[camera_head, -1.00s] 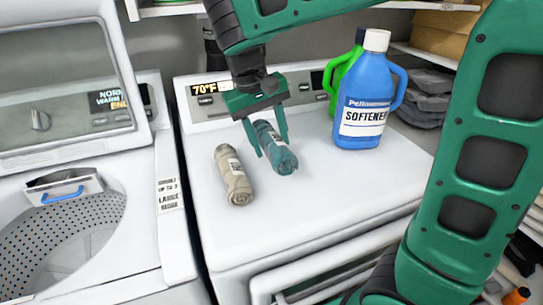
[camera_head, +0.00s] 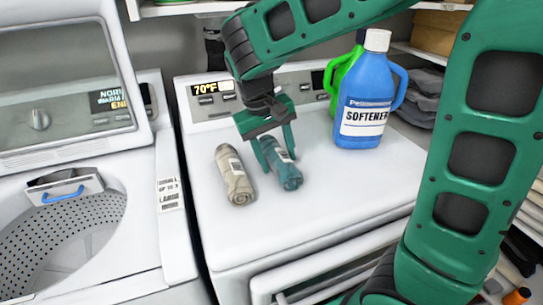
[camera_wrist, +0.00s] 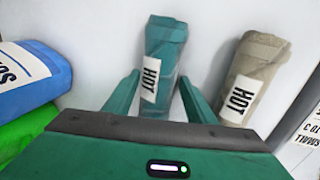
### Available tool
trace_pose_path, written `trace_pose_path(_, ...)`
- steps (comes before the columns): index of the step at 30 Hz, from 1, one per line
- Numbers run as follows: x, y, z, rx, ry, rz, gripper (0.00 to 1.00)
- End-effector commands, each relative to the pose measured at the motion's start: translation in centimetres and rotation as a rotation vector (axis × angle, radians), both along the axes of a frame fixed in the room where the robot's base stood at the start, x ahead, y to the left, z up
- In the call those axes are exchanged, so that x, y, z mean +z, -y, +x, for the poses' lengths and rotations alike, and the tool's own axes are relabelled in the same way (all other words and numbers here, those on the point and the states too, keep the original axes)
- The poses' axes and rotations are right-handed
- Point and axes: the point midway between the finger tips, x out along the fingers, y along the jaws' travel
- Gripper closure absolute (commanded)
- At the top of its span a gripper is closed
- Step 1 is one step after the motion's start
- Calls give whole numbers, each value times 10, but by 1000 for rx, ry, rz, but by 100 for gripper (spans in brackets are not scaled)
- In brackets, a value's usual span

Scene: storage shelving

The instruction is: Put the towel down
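The teal rolled towel (camera_head: 287,174) has a white label, which reads "HOT" in the wrist view (camera_wrist: 161,42). It lies slantwise at the top surface of the white dryer (camera_head: 330,190), close beside a beige rolled towel (camera_head: 236,180). Whether it fully touches the dryer top is hard to tell. My gripper (camera_head: 276,160) points down, with one finger on each side of the teal towel. The wrist view shows both fingertips close against its sides. My gripper is shut on it. The gripper hides part of its far end.
A blue softener jug (camera_head: 368,105) and a green jug (camera_head: 338,72) stand right of my gripper at the back. An open washer (camera_head: 60,210) is on the left. The dryer top's front and right are clear. Dark folded cloths (camera_head: 425,95) sit on the right shelf.

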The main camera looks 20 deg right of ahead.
Motion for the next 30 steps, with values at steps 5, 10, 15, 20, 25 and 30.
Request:
trace_pose_path(5, 0, -1, 0, 4, -1, 1, 46)
trace_pose_path(10, 0, -2, 0, 5, -1, 1, 46)
trace_pose_path(15, 11, -4, 0, 5, 1, 1, 46)
trace_pose_path(20, 38, -12, 1, 5, 3, 2, 46)
trace_pose_path(25, 73, -21, 0, 6, 3, 3, 46)
trace_pose_path(30, 99, -28, 0, 3, 1, 2, 46)
